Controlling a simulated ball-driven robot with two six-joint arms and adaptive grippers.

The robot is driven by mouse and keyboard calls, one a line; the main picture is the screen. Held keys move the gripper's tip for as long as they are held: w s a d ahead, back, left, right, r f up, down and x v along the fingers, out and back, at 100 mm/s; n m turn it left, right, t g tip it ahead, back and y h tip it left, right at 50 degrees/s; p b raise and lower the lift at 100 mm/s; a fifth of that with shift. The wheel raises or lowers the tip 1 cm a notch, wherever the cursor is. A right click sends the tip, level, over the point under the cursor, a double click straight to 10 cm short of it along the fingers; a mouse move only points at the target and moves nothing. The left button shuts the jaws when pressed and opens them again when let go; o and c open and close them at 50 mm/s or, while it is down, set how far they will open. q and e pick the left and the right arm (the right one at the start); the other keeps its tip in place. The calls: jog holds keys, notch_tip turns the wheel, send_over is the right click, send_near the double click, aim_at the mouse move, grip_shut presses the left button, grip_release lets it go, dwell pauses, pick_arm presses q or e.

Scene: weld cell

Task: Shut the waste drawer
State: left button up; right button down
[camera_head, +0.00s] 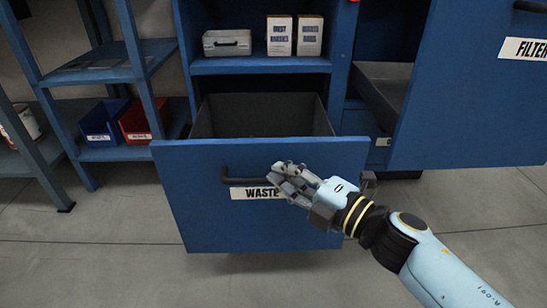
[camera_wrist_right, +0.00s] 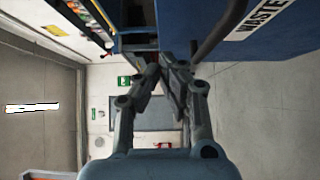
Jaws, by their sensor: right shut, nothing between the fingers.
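The waste drawer (camera_head: 205,210) is blue with a dark handle and a white "WASTE" label (camera_head: 246,193). It stands pulled out of the blue cabinet, and its grey inside (camera_head: 265,115) shows. My right gripper (camera_head: 276,178) is shut and empty in front of the drawer face, over the right part of the handle and label. In the right wrist view the shut fingers (camera_wrist_right: 168,65) show beside the dark handle (camera_wrist_right: 220,32), with the blue drawer face at the upper right. I cannot tell whether they touch the handle. My left gripper is not in view.
A second blue drawer or door marked "FILTER" (camera_head: 470,100) stands out at the right. A shelf above the waste drawer holds a grey case (camera_head: 227,43) and two white boxes (camera_head: 294,35). Blue (camera_head: 103,122) and red (camera_head: 139,121) bins stand on the left rack. The floor in front is clear.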

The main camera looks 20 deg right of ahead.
aim_at(263, 156)
jog(key=w, duration=0.2)
jog(key=w+b, duration=0.1)
jog(key=w, duration=0.2)
jog(key=shift+w+a+f, duration=0.1)
jog(key=shift+a+f, duration=0.05)
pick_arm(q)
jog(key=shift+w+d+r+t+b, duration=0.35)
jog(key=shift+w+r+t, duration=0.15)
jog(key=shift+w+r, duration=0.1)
pick_arm(e)
jog(key=shift+w, duration=0.45)
